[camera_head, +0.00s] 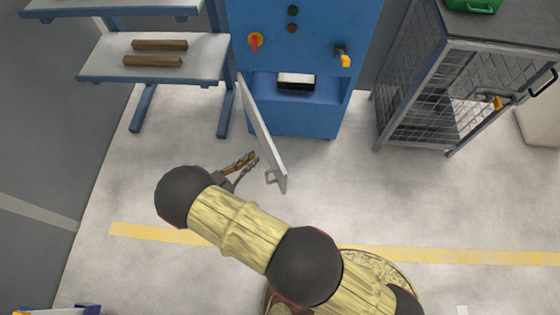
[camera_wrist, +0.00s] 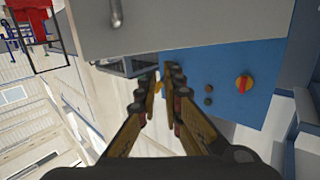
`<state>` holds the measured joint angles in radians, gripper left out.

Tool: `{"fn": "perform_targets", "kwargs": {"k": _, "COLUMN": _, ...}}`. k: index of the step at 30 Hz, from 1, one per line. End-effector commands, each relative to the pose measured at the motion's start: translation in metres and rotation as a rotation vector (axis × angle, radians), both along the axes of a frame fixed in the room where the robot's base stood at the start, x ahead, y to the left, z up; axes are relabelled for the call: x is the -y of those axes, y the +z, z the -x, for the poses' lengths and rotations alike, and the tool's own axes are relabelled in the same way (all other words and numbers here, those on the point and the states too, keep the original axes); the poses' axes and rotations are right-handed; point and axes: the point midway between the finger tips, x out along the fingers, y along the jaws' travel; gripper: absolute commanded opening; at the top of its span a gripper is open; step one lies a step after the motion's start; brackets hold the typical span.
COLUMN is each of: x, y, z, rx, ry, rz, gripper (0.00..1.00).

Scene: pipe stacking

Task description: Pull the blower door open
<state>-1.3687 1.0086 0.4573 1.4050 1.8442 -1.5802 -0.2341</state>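The blower is a blue cabinet (camera_head: 300,45) at the top middle of the head view. Its grey-white door (camera_head: 262,130) stands swung out from the cabinet's left side, seen nearly edge-on. The door handle (camera_head: 271,178) is near its free end. In the wrist view the door (camera_wrist: 190,25) fills the top, with the handle (camera_wrist: 116,12) at upper left. My gripper (camera_head: 250,163) is just left of the door's free end. In the wrist view my gripper (camera_wrist: 162,80) has its fingers apart with nothing between them. Whether a finger touches the door is unclear.
A blue-framed shelf (camera_head: 160,58) with two brown bars stands at left. A wire-mesh cage (camera_head: 425,95) stands at right. A dark box (camera_head: 296,82) sits in the cabinet's opening. The floor between has free room.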

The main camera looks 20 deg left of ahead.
Motion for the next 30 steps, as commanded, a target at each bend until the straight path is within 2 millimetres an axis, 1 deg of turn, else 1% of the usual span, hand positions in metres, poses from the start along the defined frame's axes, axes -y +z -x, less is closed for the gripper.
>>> {"fn": "perform_targets", "kwargs": {"k": 1, "x": -0.004, "y": 0.007, "z": -0.021, "rx": -0.027, "ry": 0.011, "rz": -0.045, "gripper": 0.04}}
{"fn": "perform_targets", "kwargs": {"k": 2, "x": -0.007, "y": 0.009, "z": -0.034, "rx": -0.048, "ry": 0.024, "rz": -0.073, "gripper": 0.02}}
{"fn": "perform_targets", "kwargs": {"k": 3, "x": -0.011, "y": 0.013, "z": -0.053, "rx": -0.080, "ry": 0.047, "rz": -0.117, "gripper": 0.00}}
{"fn": "perform_targets", "kwargs": {"k": 5, "x": -0.016, "y": 0.019, "z": -0.082, "rx": -0.133, "ry": 0.084, "rz": -0.182, "gripper": 0.00}}
{"fn": "perform_targets", "kwargs": {"k": 6, "x": -0.020, "y": 0.023, "z": -0.101, "rx": -0.167, "ry": 0.110, "rz": -0.225, "gripper": 0.00}}
{"fn": "perform_targets", "kwargs": {"k": 9, "x": -0.026, "y": 0.033, "z": -0.142, "rx": -0.255, "ry": 0.172, "rz": -0.324, "gripper": 0.00}}
{"fn": "perform_targets", "kwargs": {"k": 12, "x": -0.026, "y": 0.036, "z": -0.174, "rx": -0.344, "ry": 0.223, "rz": -0.416, "gripper": 0.00}}
{"fn": "perform_targets", "kwargs": {"k": 15, "x": -0.023, "y": 0.030, "z": -0.199, "rx": -0.442, "ry": 0.257, "rz": -0.504, "gripper": 0.00}}
{"fn": "perform_targets", "kwargs": {"k": 18, "x": -0.017, "y": 0.017, "z": -0.215, "rx": -0.545, "ry": 0.271, "rz": -0.594, "gripper": 0.00}}
{"fn": "perform_targets", "kwargs": {"k": 22, "x": -0.004, "y": -0.005, "z": -0.228, "rx": -0.685, "ry": 0.266, "rz": -0.713, "gripper": 0.00}}
{"fn": "perform_targets", "kwargs": {"k": 26, "x": 0.013, "y": -0.021, "z": -0.233, "rx": -0.829, "ry": 0.246, "rz": -0.831, "gripper": 0.00}}
{"fn": "perform_targets", "kwargs": {"k": 30, "x": 0.037, "y": -0.031, "z": -0.230, "rx": -0.989, "ry": 0.210, "rz": -0.953, "gripper": 0.00}}
